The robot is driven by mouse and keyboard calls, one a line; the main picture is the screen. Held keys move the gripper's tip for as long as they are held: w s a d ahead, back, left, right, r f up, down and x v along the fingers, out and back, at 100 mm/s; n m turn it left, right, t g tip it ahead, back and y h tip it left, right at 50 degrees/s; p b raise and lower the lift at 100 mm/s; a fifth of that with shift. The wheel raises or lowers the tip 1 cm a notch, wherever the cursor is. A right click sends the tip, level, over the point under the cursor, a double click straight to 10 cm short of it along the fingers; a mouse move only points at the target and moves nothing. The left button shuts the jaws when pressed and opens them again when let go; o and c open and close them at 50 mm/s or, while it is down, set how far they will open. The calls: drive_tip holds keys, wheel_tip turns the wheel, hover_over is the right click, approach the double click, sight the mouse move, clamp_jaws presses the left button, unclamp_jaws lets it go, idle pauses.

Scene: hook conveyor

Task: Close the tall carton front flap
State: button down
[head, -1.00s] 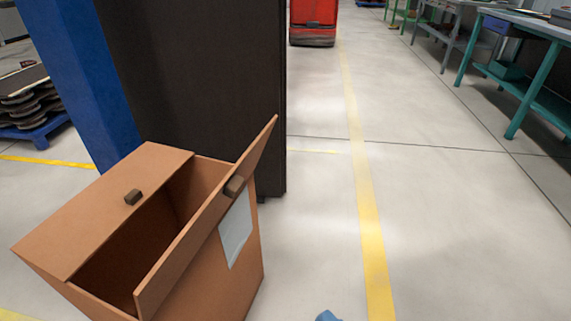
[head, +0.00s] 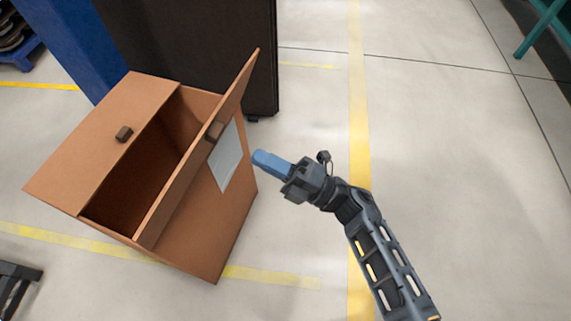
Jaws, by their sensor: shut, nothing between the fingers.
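The tall brown carton (head: 215,235) stands on the floor at the left of the head view. Its front flap (head: 195,158), on the right side nearest my gripper, stands up and leans outward, with a small dark block on it. The opposite flap (head: 95,135) lies across part of the top and carries a similar dark block (head: 124,134). The opening between the flaps shows a dark interior. My gripper (head: 268,161), with blue fingertips, is shut and empty. It is to the right of the front flap and the pale label, apparently apart from the carton.
A dark panel (head: 195,45) and a blue post (head: 60,35) stand behind the carton. A yellow line (head: 358,110) runs along the floor. The floor on the right is clear up to a teal bench leg (head: 540,28).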

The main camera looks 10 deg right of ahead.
sight(219, 137)
drive_tip(key=x, duration=0.7)
drive_tip(key=shift+p, duration=0.3)
